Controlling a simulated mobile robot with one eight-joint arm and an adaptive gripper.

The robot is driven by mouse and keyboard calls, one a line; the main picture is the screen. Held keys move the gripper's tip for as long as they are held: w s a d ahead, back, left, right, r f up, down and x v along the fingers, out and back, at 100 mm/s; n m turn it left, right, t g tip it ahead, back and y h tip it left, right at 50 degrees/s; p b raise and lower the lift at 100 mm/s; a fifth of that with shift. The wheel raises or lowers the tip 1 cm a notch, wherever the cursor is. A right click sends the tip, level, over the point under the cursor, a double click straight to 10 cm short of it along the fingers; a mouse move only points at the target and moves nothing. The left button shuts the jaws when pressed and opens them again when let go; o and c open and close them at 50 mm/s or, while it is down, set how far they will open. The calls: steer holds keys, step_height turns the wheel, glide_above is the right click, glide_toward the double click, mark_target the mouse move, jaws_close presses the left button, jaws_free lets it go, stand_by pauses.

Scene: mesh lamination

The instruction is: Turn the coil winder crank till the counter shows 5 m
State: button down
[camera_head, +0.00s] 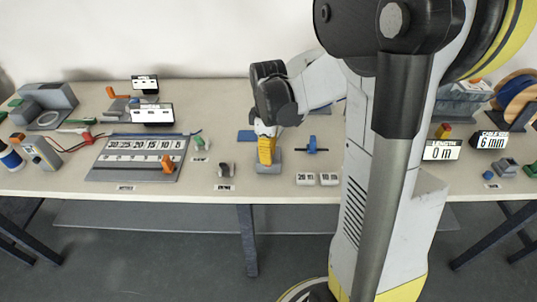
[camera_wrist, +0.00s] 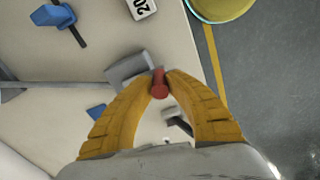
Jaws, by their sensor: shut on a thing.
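My gripper (camera_head: 266,160) is at the middle of the bench, fingers pointing down. In the wrist view my gripper (camera_wrist: 160,75) has its yellow fingers shut on a small red piece (camera_wrist: 159,86), beside a grey block (camera_wrist: 127,66). That grey block (camera_head: 268,169) also shows in the head view; the red piece is hidden there. The length counter (camera_head: 441,150) at the right reads 0 m. A blue reel (camera_head: 515,100) on a stand is at the far right, well away from my gripper. I cannot make out the winder's crank.
A sign reading CABLE 6 (camera_head: 489,141) stands near the counter. A blue clamp-like piece (camera_head: 311,144) and small number blocks (camera_head: 306,179) lie right of my gripper. A numbered board (camera_head: 135,157) lies left. My arm and column cover part of the bench between.

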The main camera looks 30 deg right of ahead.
steer(key=w+d+m+p, duration=0.1)
steer(key=w+m, duration=0.3)
steer(key=m, duration=1)
steer(key=w+d+m+p, duration=0.1)
steer(key=w+m, duration=0.4)
steer(key=m, duration=0.9)
steer(key=shift+w+d+p, duration=0.2)
steer(key=shift+d+p, duration=0.15)
stand_by(0.4)
